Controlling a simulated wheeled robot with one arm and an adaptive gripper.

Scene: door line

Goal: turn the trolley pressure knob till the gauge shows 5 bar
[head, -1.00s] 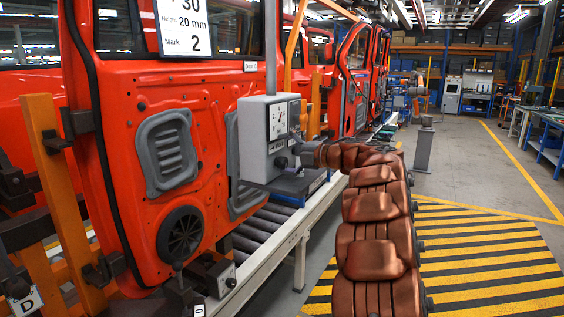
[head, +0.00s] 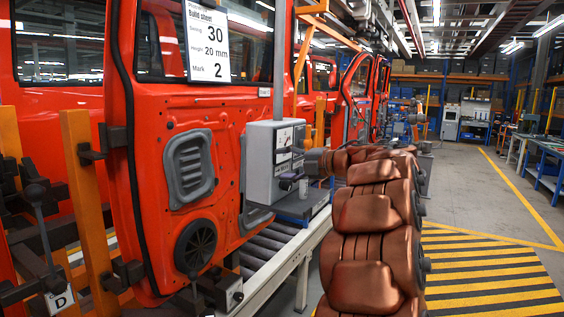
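A grey control box (head: 259,163) stands on a dark blue base (head: 303,205) at the centre of the head view. A white panel (head: 284,140) with small dark markings is on its front; it is seen at a steep angle, and I cannot read a gauge value. A dark knob (head: 287,181) sticks out low on the same front. My gripper (head: 314,162) is just right of the box front, above and right of the knob. My copper-coloured arm hides much of it, so its fingers and any contact are unclear.
An orange-red door (head: 160,100) hangs at the left with a build sheet (head: 208,45) reading 30, 20 mm and 2. A roller conveyor (head: 262,262) runs below the box. Striped floor (head: 480,270) lies right of my arm, with open aisle beyond.

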